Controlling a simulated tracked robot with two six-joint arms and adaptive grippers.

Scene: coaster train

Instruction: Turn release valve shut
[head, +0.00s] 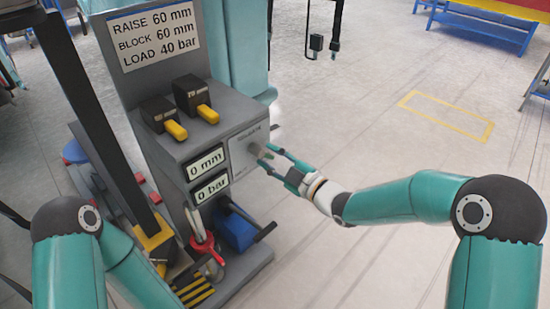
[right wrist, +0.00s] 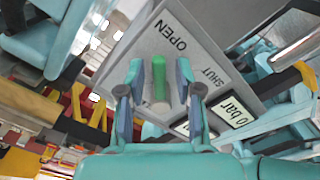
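The release valve is on the right face of a grey console (head: 170,160). Its green handle (right wrist: 158,77) shows in the right wrist view, on a panel marked OPEN (right wrist: 174,30) and SHUT (right wrist: 215,76). I cannot tell which mark the handle points to. My right gripper (head: 272,159) is at the valve. In the right wrist view its open fingers (right wrist: 158,82) stand on both sides of the handle, with a gap visible on each side. In the head view the gripper partly hides the valve. My left gripper is out of view; only its arm shows at lower left.
The console displays read 0 mm (head: 206,162) and 0 bar (head: 211,187). Two black blocks with yellow levers (head: 176,130) are on its top. A sign (head: 152,35) stands behind. A blue box (head: 236,230) and red tool sit below.

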